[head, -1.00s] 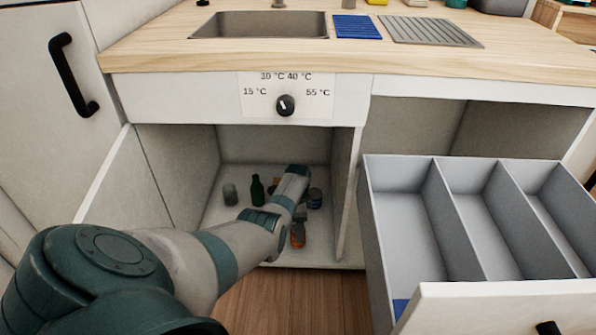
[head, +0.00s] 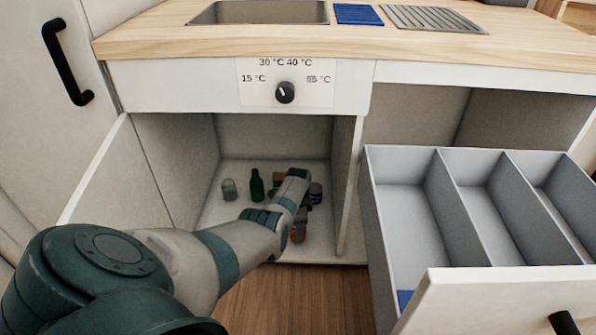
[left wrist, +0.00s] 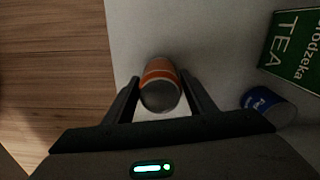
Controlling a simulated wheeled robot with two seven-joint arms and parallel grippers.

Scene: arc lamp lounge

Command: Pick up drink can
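The orange-and-silver drink can (head: 298,232) stands on the cabinet floor under the sink, partly hidden by my left arm in the head view. In the left wrist view the can (left wrist: 160,88) is between the two fingers of my left gripper (left wrist: 160,76). The fingers are apart, one on each side of the can, with their tips close to its sides. I cannot tell whether they touch it. My right gripper is not in view.
A green TEA box (left wrist: 295,45) and a blue can (left wrist: 268,104) are right of the drink can. A green bottle (head: 257,185) and a glass jar (head: 229,189) stand farther left. Cabinet walls enclose the space; an open divided drawer (head: 405,215) juts out at right.

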